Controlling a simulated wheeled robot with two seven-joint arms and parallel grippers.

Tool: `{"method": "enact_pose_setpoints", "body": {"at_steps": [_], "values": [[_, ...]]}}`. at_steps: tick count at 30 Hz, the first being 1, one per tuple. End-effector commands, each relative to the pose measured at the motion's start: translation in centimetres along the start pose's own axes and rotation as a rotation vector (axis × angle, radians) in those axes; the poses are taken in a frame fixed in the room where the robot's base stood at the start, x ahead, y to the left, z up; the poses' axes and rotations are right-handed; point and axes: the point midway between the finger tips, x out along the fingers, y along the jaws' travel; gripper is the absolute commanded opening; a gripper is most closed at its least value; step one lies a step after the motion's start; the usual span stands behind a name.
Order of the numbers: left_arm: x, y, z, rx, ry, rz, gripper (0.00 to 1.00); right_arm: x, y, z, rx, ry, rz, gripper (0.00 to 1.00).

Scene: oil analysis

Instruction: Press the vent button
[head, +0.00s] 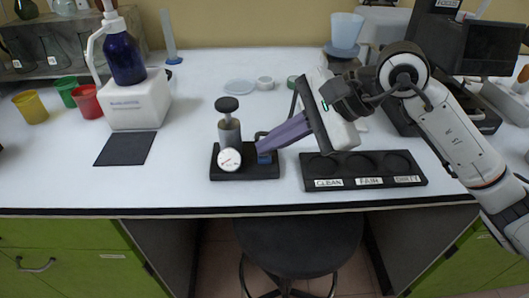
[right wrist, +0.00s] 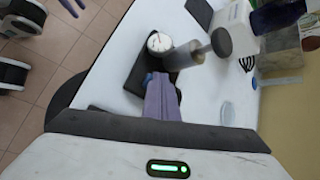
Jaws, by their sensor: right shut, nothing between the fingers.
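The test device (head: 231,174) is a black base with a white round gauge (head: 229,160) and an upright grey cylinder with a black knob (head: 227,104). A small blue block (head: 265,158) stands on the base's right side. I cannot make out a separate vent button. My right gripper (head: 261,148) is shut and empty, its purple fingers slanting down left to the block. The tips cover part of it; I cannot tell if they touch. In the right wrist view the shut fingers (right wrist: 158,78) reach the base beside the gauge. Purple fingers of my left gripper (right wrist: 73,6) show apart at the top left.
A black tray marked CLEAN, FAIR and DIRTY (head: 364,181) lies right of the device. A stool (head: 300,245) stands before the table.

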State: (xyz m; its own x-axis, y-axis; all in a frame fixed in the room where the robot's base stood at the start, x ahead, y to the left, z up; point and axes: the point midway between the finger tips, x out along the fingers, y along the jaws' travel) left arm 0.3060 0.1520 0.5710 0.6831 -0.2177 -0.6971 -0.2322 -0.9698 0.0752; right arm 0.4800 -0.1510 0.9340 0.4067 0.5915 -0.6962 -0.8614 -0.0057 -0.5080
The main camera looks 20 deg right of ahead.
Motion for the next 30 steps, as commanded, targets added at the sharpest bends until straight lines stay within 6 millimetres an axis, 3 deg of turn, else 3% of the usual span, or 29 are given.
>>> {"method": "enact_pose_setpoints", "body": {"at_steps": [30], "values": [[-0.9, 0.1, -0.8, -0.001, -0.004, 0.0, 0.31, -1.7, -1.2, 1.2, 0.0, 0.0, 0.0, 0.0]]}}
